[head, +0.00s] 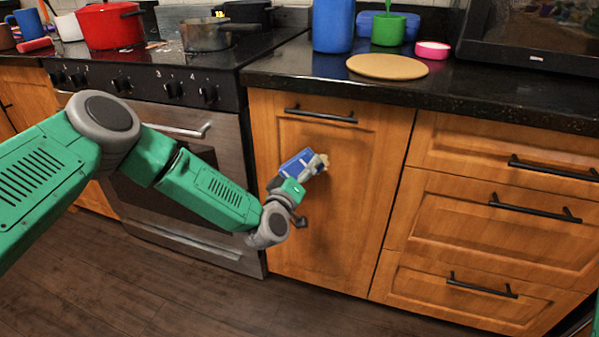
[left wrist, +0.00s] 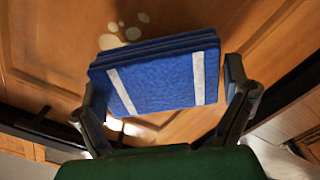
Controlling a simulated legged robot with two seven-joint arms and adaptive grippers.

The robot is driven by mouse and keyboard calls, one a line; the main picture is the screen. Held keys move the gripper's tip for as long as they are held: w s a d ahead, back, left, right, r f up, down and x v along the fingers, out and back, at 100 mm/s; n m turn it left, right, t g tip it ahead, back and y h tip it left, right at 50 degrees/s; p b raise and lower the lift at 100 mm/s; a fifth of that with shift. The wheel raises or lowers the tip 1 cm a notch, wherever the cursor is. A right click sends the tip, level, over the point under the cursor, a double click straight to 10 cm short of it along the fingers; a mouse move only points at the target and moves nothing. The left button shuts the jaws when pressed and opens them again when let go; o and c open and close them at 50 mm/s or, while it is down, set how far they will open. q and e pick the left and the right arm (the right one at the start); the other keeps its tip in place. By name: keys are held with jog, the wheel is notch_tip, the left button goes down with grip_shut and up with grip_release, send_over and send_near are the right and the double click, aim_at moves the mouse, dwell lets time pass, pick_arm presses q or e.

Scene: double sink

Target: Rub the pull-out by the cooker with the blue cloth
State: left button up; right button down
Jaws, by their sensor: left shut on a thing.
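The pull-out (head: 345,215) is the tall wooden front with a black bar handle, just right of the cooker (head: 170,120); it looks closed. My left gripper (head: 305,168) is in front of its upper middle, below the handle. It is shut on the folded blue cloth (left wrist: 155,75), which has two white stripes and sits between the fingers in the left wrist view. The cloth is at the wooden front; I cannot tell if it touches. Pale spots (left wrist: 127,30) show on the wood just beyond the cloth's edge. My right gripper is not in view.
A black counter (head: 450,85) overhangs the pull-out, with a blue container (head: 333,25), a green cup (head: 388,30) and a round tan board (head: 387,66) on it. Drawers (head: 490,225) with protruding black handles stand to the right.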

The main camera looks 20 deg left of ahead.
aim_at(328, 167)
pick_arm(q)
jog(key=shift+w+a+f, duration=0.1)
jog(key=shift+w+a, duration=0.15)
jog(key=shift+w, duration=0.1)
jog(key=shift+w+d+b, duration=0.15)
jog(key=shift+w+b, duration=0.35)
jog(key=shift+d, duration=0.1)
jog(key=shift+s+d, duration=0.15)
jog(key=shift+d, duration=1.5)
jog(key=shift+d+b, duration=0.3)
jog(key=shift+d, duration=1.45)
